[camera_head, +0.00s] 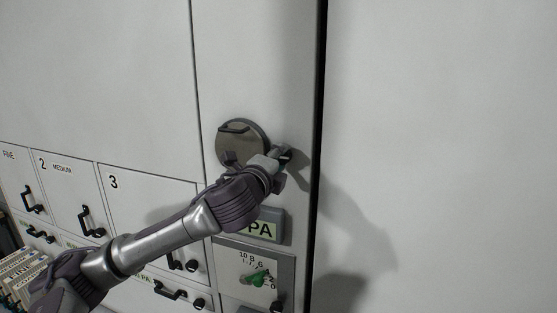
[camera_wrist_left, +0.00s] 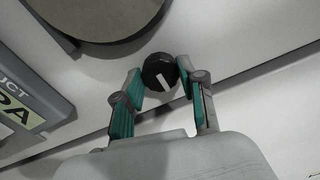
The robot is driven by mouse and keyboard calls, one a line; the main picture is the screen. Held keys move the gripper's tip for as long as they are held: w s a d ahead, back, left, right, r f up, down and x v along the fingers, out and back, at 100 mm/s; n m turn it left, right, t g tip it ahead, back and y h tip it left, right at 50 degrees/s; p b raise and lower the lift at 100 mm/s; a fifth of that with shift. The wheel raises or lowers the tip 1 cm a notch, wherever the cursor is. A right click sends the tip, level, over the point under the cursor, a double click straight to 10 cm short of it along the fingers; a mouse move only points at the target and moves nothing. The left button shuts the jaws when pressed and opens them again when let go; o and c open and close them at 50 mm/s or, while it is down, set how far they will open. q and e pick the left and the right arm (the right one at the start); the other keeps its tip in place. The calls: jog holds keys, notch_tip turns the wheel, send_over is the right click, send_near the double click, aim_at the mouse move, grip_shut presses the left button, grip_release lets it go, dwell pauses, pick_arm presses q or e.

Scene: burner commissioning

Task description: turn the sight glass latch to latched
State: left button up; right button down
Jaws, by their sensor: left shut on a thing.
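The round sight glass (camera_head: 240,150) with a dark handle across its upper part is on the pale cabinet front. Its rim (camera_wrist_left: 140,35) also shows at the top of the left wrist view. The latch (camera_wrist_left: 157,68) is a small black round knob with a white line, beside the sight glass. The line slants from upper left to lower right in that view. My left gripper (camera_head: 284,157) is at the lower right of the sight glass. In the left wrist view its green-padded fingers (camera_wrist_left: 158,97) are on either side of the knob, shut on it.
Below are a sign ending in "PA" (camera_head: 263,226) and a dial plate with a green knob (camera_head: 255,278). Drawers with black handles (camera_head: 90,222) fill the lower left. A dark vertical gap (camera_head: 319,120) runs right of the latch; the panel beyond it (camera_head: 450,120) is bare.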

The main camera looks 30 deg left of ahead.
dwell(0.6)
pick_arm(q)
jog(key=o, duration=1.1)
jog(key=shift+d, duration=0.1)
jog(key=shift+o, duration=0.2)
jog(key=shift+s, duration=0.1)
jog(key=v, duration=0.7)
jog(key=shift+s, duration=0.15)
